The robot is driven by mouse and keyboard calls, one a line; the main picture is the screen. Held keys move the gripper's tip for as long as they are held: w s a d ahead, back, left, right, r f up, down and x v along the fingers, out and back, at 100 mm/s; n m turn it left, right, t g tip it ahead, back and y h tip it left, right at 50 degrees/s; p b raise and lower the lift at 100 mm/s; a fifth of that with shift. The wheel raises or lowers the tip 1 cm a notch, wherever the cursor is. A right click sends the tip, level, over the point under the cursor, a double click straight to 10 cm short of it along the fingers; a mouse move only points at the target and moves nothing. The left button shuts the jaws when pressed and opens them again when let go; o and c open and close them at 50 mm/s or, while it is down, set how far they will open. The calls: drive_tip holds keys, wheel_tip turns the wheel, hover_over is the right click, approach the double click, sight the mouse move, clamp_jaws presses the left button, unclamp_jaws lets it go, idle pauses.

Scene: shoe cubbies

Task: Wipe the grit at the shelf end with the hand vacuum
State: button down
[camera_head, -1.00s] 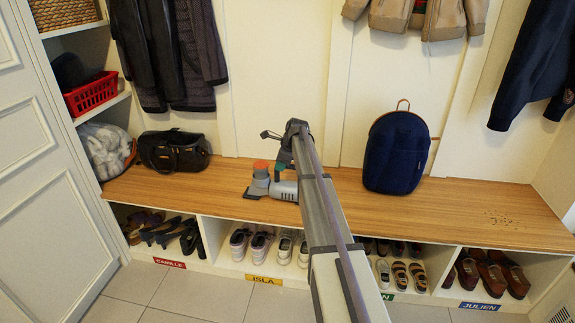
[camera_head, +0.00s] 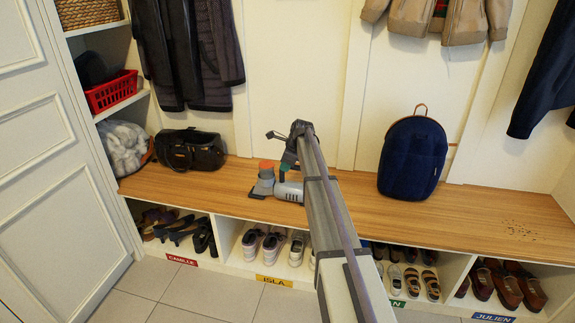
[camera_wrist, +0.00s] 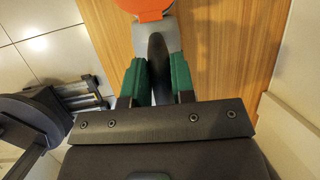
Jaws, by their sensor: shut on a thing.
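The grey hand vacuum (camera_head: 288,190) with an orange part rests on or just above the wooden shelf (camera_head: 350,212), left of the middle. My gripper (camera_wrist: 157,82) is shut on the vacuum's dark handle between its green fingers; the orange part (camera_wrist: 145,8) shows ahead of them in the wrist view. In the head view my arm hides part of the vacuum and most of the gripper. The grit (camera_head: 523,229) is a patch of small dark specks at the shelf's right end, well apart from the vacuum.
A navy backpack (camera_head: 412,158) stands on the shelf between the vacuum and the grit. A dark bag (camera_head: 190,150) sits at the left. Coats and jackets (camera_head: 440,18) hang above. Shoe cubbies (camera_head: 270,250) lie below. The shelf's front strip past the backpack is clear.

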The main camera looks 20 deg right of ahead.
drive_tip(key=shift+r+p, duration=2.65)
drive_tip(key=shift+r, duration=0.25)
wheel_tip(320, 180, up, 3)
drive_tip(key=p, duration=0.3)
drive_tip(key=shift+r, duration=0.1)
